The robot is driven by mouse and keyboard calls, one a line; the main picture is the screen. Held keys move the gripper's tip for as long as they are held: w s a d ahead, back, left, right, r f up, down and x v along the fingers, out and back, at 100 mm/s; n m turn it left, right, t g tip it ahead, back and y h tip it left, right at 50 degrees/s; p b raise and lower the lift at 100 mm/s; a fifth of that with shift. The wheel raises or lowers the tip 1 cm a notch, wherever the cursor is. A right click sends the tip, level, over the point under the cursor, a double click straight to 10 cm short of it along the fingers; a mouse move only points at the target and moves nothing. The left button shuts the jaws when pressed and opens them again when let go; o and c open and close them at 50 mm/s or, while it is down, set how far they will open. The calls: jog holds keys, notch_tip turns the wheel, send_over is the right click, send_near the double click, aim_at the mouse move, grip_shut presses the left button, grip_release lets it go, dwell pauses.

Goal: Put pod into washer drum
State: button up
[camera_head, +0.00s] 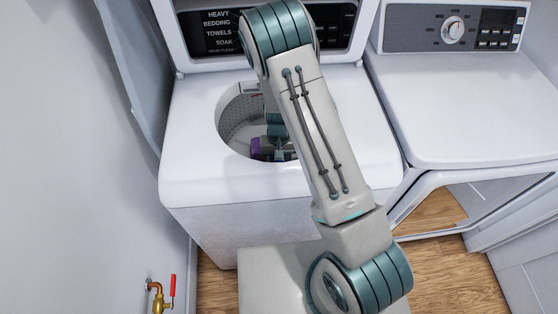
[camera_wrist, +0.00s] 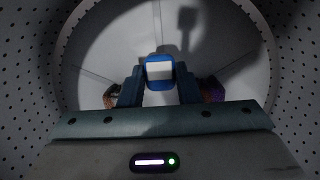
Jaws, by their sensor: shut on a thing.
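The pod (camera_wrist: 159,72) is a small blue and white block in the wrist view. My gripper (camera_wrist: 159,84) is shut on it, with one dark blue finger on each side. The washer drum (camera_head: 233,118) is a round, perforated tub open at the top of the left machine. My arm reaches down through the opening, and the gripper is inside the drum. The wrist view shows the perforated wall (camera_wrist: 35,70) around it and the pale drum floor (camera_wrist: 220,50) beyond. The pod is too hidden to make out in the head view.
A purple item (camera_head: 257,148) shows in the drum beside my gripper; in the wrist view, small orange-purple shapes (camera_wrist: 213,90) flank the fingers. The washer lid (camera_head: 170,30) is raised. The dryer (camera_head: 460,110) stands right with its front door (camera_head: 510,205) open. A wall is close on the left.

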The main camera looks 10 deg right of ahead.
jog(key=shift+f, duration=0.35)
jog(key=o, duration=1)
jog(key=shift+c, duration=0.2)
